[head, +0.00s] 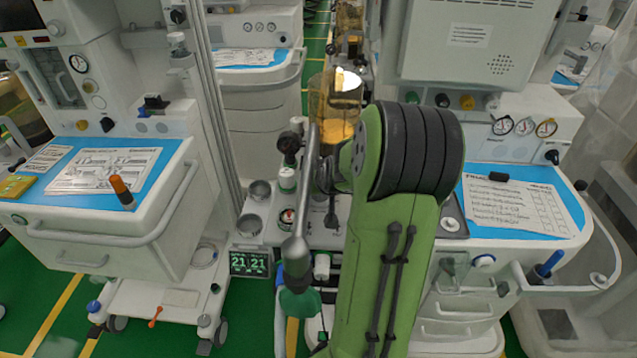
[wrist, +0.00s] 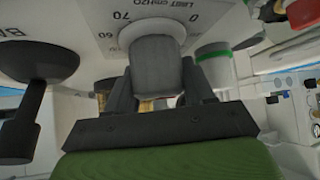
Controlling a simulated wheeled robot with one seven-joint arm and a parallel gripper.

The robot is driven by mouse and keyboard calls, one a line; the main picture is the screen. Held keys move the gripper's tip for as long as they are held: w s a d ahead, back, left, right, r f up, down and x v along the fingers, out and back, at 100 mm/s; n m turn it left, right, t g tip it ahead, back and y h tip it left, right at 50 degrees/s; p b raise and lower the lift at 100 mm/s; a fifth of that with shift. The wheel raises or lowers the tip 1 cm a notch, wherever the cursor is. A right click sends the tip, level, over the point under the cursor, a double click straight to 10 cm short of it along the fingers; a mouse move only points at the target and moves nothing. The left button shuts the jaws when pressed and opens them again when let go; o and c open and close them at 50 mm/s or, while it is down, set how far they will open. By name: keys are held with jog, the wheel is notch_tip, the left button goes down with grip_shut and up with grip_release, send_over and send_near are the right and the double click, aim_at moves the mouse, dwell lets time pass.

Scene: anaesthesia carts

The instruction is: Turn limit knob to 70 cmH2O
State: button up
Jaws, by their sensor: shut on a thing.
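In the wrist view the limit knob (wrist: 156,66) is a grey, blocky knob on a white dial. My gripper (wrist: 157,88) has its two dark fingers on either side of the knob and is shut on it. The printed scale (wrist: 158,12) around the dial reads "LIMIT cmH2O", with 0 to the right of the knob, and 70 and 60 to the upper left. No clear pointer mark shows on the knob, so its exact setting cannot be told. In the head view my green arm hides the knob and most of the gripper.
A black mushroom-shaped part (wrist: 38,66) stands left of the gripper in the wrist view. A white cylinder with a green band (wrist: 214,66) is close on the right. In the head view, an amber canister (head: 335,108) and a jointed grey tube (head: 296,250) stand near my arm.

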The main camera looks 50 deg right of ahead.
jog(key=o, duration=1)
